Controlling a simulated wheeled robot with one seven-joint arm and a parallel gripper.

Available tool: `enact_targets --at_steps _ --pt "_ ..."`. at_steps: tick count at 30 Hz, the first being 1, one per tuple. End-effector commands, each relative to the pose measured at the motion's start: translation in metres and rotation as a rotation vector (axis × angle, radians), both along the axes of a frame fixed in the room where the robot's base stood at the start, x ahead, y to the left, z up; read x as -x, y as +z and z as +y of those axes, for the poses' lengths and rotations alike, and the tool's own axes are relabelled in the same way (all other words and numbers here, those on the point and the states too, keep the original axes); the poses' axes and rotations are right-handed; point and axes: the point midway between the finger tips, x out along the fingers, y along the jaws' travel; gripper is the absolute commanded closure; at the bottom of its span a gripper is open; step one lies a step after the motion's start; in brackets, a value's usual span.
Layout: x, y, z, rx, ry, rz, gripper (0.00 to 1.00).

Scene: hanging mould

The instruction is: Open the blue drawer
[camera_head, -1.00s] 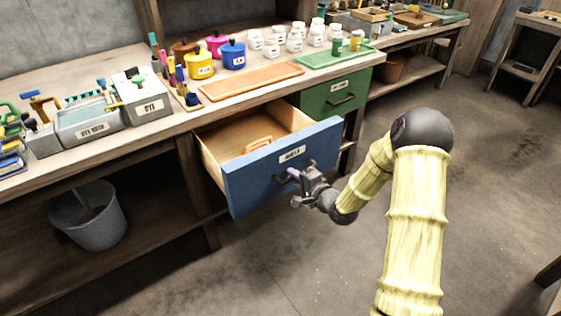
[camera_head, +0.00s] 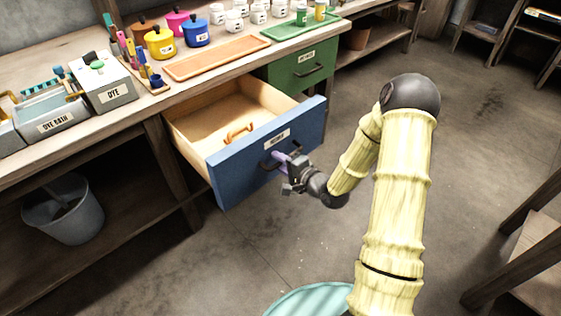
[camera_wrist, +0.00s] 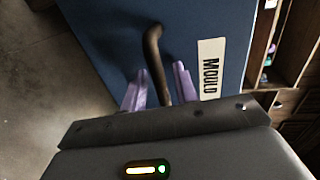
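The blue drawer (camera_head: 270,150) is pulled well out from under the workbench, its wooden inside open to view. Its front has a white label, which reads "MOULD" in the wrist view (camera_wrist: 211,68), and a dark bar handle (camera_wrist: 153,45). An orange object with a raised loop (camera_head: 238,133) lies inside. My gripper (camera_head: 283,160) is at the drawer front. In the wrist view its purple fingers (camera_wrist: 160,90) stand on both sides of the handle, closed about it; the exact contact is hard to see.
A green drawer (camera_head: 303,65) is shut beside the blue one. The workbench (camera_head: 130,112) carries pots, an orange tray (camera_head: 205,62) and a green tray (camera_head: 285,42). A grey bucket (camera_head: 62,212) stands below left. A pale teal round thing (camera_head: 310,300) is at the bottom edge. Floor is clear ahead.

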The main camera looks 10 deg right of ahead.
Motion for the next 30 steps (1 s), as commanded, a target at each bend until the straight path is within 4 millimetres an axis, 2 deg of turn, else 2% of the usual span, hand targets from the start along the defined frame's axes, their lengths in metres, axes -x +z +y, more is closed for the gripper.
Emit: enact_targets --at_steps 7,11,17,30 --pt "0.0 0.001 -0.003 0.001 -0.005 -0.002 0.7" --pt "0.007 0.003 -0.009 0.002 -0.007 0.0 0.7" --pt "0.033 0.01 -0.027 0.001 -0.008 0.002 0.7" --pt "0.105 0.03 -0.075 -0.001 -0.009 0.003 0.7"
